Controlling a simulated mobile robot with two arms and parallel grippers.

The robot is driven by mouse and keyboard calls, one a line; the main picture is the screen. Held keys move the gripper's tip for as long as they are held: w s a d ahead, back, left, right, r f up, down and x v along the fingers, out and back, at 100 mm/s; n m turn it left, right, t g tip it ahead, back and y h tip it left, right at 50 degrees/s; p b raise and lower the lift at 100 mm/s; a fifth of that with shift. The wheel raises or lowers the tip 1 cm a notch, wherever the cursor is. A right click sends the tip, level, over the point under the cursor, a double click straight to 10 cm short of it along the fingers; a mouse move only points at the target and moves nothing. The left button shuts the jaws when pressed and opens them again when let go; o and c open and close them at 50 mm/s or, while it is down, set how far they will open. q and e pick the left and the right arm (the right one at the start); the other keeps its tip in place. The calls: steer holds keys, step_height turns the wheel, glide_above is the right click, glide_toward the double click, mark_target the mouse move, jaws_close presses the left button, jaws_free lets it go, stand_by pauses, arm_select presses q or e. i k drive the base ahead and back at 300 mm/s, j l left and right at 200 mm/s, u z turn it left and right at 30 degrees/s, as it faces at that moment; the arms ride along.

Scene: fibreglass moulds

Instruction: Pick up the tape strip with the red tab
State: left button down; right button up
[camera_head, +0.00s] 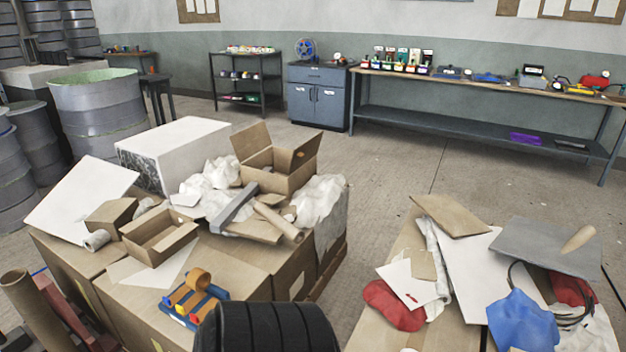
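A blue holder (190,306) sits on the front cardboard boxes at lower left. It carries a brown tape roll (197,280) and several tan strips with small coloured ends. Some ends look red, but they are too small to tell which strip has a red tab. On the right-hand pile, a white sheet (408,284) bears a small red mark (412,297); I cannot tell whether it is a tape strip. Neither of my grippers is in view.
Open cartons (160,237), crumpled white wrapping (318,203) and a cardboard tube (279,221) crowd the left boxes. Red cloth (392,305), blue cloth (521,322) and a grey panel (546,246) cover the right pile. Bare floor (385,180) lies between and behind them.

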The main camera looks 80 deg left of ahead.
mark_target(198, 318)
steer(key=u, duration=3.25)
steer(key=i+j+z, duration=0.45)
steer(key=i+j, duration=0.45)
steer(key=j, duration=0.1)
